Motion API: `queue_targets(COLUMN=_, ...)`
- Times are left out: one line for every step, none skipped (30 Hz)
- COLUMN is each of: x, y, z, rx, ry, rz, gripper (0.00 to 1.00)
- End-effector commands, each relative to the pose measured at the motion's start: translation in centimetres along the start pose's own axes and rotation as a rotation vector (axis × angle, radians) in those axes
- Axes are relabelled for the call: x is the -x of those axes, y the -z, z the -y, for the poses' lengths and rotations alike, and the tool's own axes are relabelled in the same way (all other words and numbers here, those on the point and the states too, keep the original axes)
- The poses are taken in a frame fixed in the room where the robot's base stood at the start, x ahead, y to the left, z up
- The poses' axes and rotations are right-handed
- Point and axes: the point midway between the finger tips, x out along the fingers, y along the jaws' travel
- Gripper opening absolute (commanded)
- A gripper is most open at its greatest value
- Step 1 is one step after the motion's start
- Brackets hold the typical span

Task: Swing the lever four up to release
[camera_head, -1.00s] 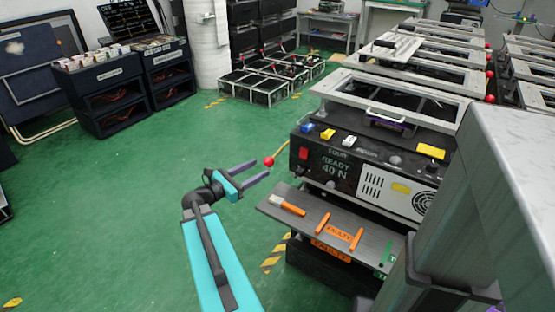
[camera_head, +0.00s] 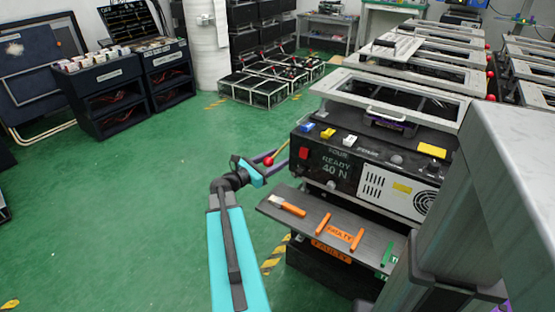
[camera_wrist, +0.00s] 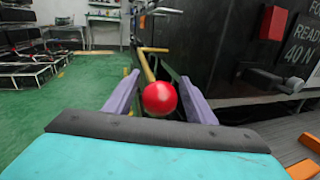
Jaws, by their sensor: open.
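The fixture labelled FOUR (camera_head: 335,165) stands at the right of centre, its front panel reading READY 40 N. Its lever is a yellow rod with a red ball knob (camera_head: 268,161) at its end, beside the fixture's left side. My gripper (camera_head: 274,156) is open at the lever's end. In the wrist view the red ball (camera_wrist: 160,98) sits between the two purple fingers, with a gap on each side.
A grey shelf (camera_head: 330,228) with orange-handled tools and FAULTY labels juts out below the panel, right of my gripper. A red button (camera_wrist: 272,22) is on the panel. Similar fixtures with red knobs stand behind. Green floor (camera_head: 120,200) is clear at left.

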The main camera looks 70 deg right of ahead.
Motion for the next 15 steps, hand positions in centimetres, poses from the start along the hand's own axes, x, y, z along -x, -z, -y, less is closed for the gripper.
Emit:
queue_targets(x=-0.04, y=-0.01, z=0.00, rx=0.000, ry=0.000, rz=0.000, gripper=0.50)
queue_targets(x=-0.03, y=-0.01, z=0.00, rx=0.000, ry=0.000, rz=0.000, gripper=0.50)
queue_targets(x=-0.03, y=-0.02, z=0.01, rx=0.000, ry=0.000, rz=0.000, gripper=0.50)
queue_targets(x=-0.02, y=-0.02, z=0.01, rx=0.000, ry=0.000, rz=0.000, gripper=0.50)
queue_targets(x=-0.02, y=-0.01, z=0.01, rx=0.000, ry=0.000, rz=0.000, gripper=0.50)
queue_targets(x=-0.01, y=-0.01, z=0.01, rx=0.000, ry=0.000, rz=0.000, gripper=0.50)
queue_targets(x=-0.01, y=-0.01, z=0.01, rx=0.000, ry=0.000, rz=0.000, gripper=0.49)
queue_targets(x=-0.01, y=-0.01, z=0.01, rx=0.000, ry=0.000, rz=0.000, gripper=0.44)
queue_targets(x=-0.01, y=-0.01, z=0.01, rx=0.000, ry=0.000, rz=0.000, gripper=0.37)
queue_targets(x=0.00, y=-0.01, z=0.03, rx=0.000, ry=0.001, rz=0.000, gripper=0.32)
queue_targets(x=0.00, y=-0.01, z=0.04, rx=0.000, ry=0.001, rz=0.000, gripper=0.27)
queue_targets(x=-0.01, y=-0.01, z=0.09, rx=0.000, ry=0.003, rz=0.000, gripper=0.20)
queue_targets(x=-0.01, y=0.00, z=0.12, rx=0.000, ry=0.003, rz=0.000, gripper=0.15)
queue_targets(x=-0.02, y=0.00, z=0.15, rx=-0.001, ry=0.004, rz=0.000, gripper=0.10)
queue_targets(x=-0.02, y=0.01, z=0.19, rx=-0.001, ry=0.005, rz=0.000, gripper=0.03)
